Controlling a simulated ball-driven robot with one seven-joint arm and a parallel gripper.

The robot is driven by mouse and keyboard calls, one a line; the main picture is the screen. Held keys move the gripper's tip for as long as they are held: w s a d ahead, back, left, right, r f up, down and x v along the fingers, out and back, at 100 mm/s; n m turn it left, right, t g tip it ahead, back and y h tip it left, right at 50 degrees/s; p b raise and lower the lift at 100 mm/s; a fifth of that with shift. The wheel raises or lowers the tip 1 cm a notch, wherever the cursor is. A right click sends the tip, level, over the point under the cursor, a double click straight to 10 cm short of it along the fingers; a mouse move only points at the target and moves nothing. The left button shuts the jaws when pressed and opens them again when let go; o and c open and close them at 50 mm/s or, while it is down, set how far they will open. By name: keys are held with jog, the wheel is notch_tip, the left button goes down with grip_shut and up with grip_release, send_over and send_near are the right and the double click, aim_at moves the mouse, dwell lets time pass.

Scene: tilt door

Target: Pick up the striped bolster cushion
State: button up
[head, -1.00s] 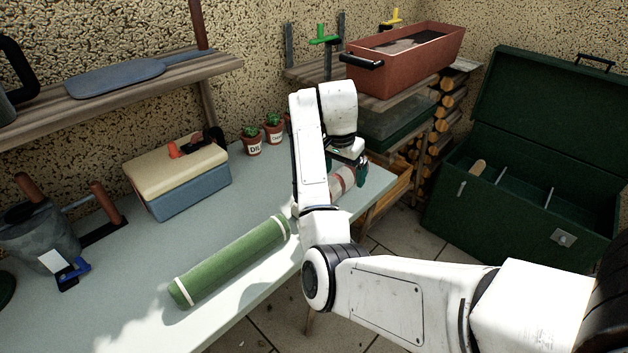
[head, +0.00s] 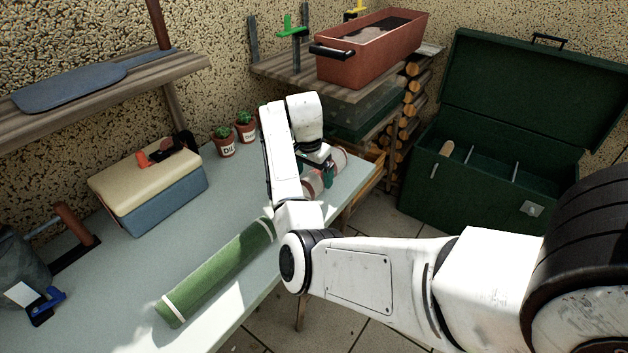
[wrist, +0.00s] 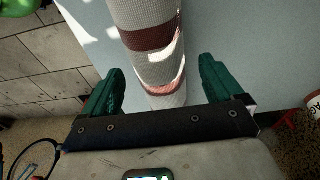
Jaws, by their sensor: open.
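The striped bolster cushion (wrist: 152,62) is a white cylinder with dull red bands. In the head view the cushion (head: 338,160) lies near the right end of the pale table, partly hidden by my arm and gripper. My gripper (head: 322,172) is above it. In the wrist view my gripper (wrist: 158,88) is open, with one green finger on each side of the cushion's near end. Both fingers show a gap to the cushion. I cannot tell how far down they reach beside it.
A green roll (head: 218,272) lies on the table (head: 130,262) along its front. A cream and blue box (head: 150,185) and potted plants (head: 228,142) stand behind. A planter (head: 370,48) sits on a shelf. An open green chest (head: 480,185) stands on the floor at right.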

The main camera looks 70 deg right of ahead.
jog(key=shift+d+f, duration=0.15)
jog(key=shift+f, duration=0.95)
jog(key=c, duration=1.3)
jog(key=shift+r, duration=0.2)
jog(key=shift+c, duration=0.2)
